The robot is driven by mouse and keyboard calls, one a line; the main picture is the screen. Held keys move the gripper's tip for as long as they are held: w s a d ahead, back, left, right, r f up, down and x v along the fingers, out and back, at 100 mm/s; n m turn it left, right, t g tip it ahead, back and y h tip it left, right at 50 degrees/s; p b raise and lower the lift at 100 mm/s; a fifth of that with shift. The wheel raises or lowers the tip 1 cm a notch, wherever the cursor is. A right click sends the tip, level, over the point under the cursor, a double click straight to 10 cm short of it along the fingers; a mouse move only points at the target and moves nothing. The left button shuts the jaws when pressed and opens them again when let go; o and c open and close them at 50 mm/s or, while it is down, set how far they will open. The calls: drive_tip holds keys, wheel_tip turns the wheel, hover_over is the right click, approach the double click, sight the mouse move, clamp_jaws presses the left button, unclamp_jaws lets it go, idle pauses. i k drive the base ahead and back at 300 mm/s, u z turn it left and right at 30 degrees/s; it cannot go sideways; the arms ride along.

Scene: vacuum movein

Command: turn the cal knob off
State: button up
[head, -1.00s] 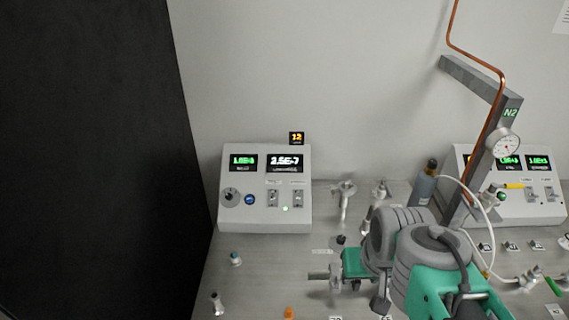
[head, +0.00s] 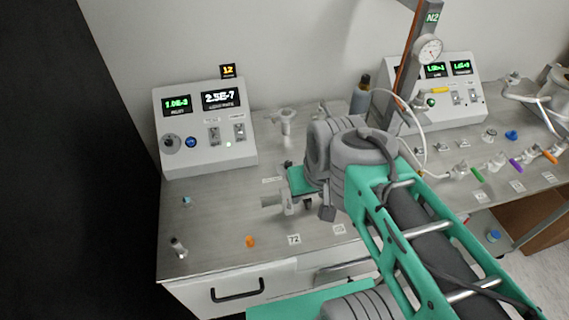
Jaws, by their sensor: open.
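A grey control box (head: 205,165) stands at the back left of the bench, with a green and a white readout. A round dark grey knob (head: 172,144) sits at the left of its front panel, beside a blue button (head: 190,142). No label that reads "cal" is legible, so I cannot confirm which control is the cal knob. My gripper (head: 272,202) is open, in front and to the right of this box, above the bench and apart from the panel. Its fingers point left and look empty; they are small in the view.
Two switches (head: 226,134) are on the same panel. A second control box (head: 440,110) stands at the right behind a grey post with a gauge (head: 428,50). Small valves and an orange cap (head: 250,241) stand on the bench (head: 215,225). A black panel (head: 60,160) rises at the left.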

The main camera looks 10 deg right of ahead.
sight(287, 164)
drive_tip(key=k, duration=1.1)
drive_tip(key=u, duration=0.7)
drive_tip(key=i, duration=1.1)
drive_tip(key=z, duration=0.7)
